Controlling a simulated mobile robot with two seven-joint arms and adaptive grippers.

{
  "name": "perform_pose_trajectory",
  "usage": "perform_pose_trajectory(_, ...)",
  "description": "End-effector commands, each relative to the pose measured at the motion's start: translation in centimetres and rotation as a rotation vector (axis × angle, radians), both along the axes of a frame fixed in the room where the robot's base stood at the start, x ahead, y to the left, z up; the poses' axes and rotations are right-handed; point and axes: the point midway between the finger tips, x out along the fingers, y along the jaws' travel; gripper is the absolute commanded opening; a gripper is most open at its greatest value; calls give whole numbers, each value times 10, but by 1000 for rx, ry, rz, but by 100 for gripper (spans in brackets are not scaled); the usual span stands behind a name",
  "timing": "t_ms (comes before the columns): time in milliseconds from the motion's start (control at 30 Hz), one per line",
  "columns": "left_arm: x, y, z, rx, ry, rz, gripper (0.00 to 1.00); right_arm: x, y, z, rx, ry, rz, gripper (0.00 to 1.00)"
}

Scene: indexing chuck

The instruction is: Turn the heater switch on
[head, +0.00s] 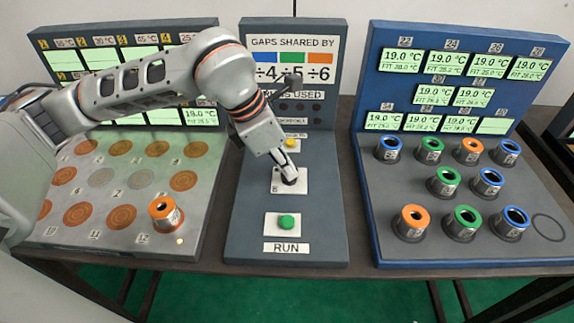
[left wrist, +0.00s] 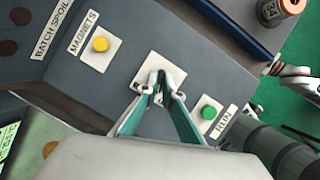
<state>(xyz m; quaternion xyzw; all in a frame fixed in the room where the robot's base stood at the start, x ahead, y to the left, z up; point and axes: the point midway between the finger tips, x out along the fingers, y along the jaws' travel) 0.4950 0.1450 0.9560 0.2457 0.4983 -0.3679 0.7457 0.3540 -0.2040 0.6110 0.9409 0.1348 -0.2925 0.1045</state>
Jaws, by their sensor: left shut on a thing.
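The middle grey panel holds a white square plate (head: 304,187) with a dark switch or knob on it, between a yellow button (head: 291,143) and a green RUN button (head: 287,222). My left gripper (head: 289,178) reaches down onto this plate, its fingers shut on the switch. In the left wrist view, the fingertips (left wrist: 160,91) meet over the white plate (left wrist: 153,65), between the yellow button (left wrist: 101,44) and the green button (left wrist: 209,112). The fingers hide most of the switch, so its setting and label cannot be read.
On the left, a grey board (head: 110,236) holds round copper and silver discs, with one orange-topped cylinder (head: 165,213) at its front. On the right, a blue board (head: 365,200) holds several cylinders with orange, green and blue rings under temperature displays. An empty ring (head: 548,228) marks its right side.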

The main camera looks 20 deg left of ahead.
Motion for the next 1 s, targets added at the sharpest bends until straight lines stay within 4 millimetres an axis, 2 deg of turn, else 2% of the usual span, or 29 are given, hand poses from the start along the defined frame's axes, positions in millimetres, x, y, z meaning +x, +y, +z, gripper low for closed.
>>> perform_pose_trajectory(700, 4, 1, 2, 0, -1, -639, 0, 3, 0, 5, 0, -6, 0, 40)
perform_pose_trajectory(1000, 5, 1, 1, 1, 0, -824, 0, 2, 0, 5, 3, -6, -1, 40)
